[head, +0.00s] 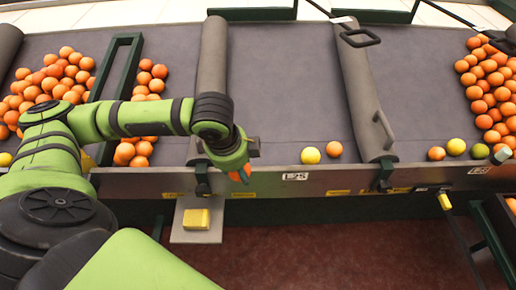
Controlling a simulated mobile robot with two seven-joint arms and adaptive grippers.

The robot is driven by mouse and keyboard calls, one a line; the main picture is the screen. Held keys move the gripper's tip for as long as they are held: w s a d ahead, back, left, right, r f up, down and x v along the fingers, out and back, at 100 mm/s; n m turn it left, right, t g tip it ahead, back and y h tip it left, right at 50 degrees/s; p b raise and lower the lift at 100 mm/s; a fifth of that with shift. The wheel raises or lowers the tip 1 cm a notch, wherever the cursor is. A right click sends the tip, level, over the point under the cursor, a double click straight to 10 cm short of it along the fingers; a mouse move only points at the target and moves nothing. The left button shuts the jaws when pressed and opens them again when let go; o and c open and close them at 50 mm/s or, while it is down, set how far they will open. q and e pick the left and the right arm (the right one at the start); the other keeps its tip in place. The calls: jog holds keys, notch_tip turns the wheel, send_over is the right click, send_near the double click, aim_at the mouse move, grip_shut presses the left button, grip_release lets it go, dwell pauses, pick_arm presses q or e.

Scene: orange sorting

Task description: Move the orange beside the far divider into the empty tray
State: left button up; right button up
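An orange (334,149) lies on the grey sorting surface, close to the left side of the right-hand padded divider (362,92). A yellow fruit (310,155) lies just left of it. Another orange (436,153) lies on the right side of that divider. My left gripper (241,174) hangs over the front rail near the base of the left-hand divider (213,60), left of both fruits and apart from them. Its tips show orange; I cannot tell whether they are open or shut. My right gripper is not in view. I cannot make out an empty tray for certain.
Piles of oranges lie at the left (55,75) and right (492,90). A dark green frame (128,65) stands among the left ones. The bay between the dividers is mostly clear. A metal front rail (270,184) edges the surface. A shelf with a yellow block (196,219) sits below.

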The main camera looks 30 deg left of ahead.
pick_arm(q)
jog(key=s+a+f+p, duration=0.2)
jog(key=s+a, duration=0.6)
jog(key=s, duration=0.8)
jog(key=s+a+f+p, duration=0.1)
jog(key=s+a+f, duration=0.4)
jog(key=s+a, duration=0.4)
jog(key=s+a+f+p, duration=0.2)
jog(key=s+a, duration=0.7)
jog(key=s, duration=1.5)
jog(key=shift+a+f+p, duration=0.25)
jog(key=shift+f+p, duration=0.1)
jog(key=shift+f, duration=0.4)
jog(key=shift+s+f+b+x, duration=0.1)
jog(key=shift+s+b+x, duration=0.2)
jog(key=shift+b+x, duration=0.8)
jog(key=shift+s+f+b+x, duration=0.1)
jog(key=shift+s+b+x, duration=0.25)
jog(key=shift+x, duration=1.3)
jog(key=shift+s+b+x, duration=0.3)
jog(key=shift+b+x, duration=0.5)
jog(key=shift+x, duration=0.6)
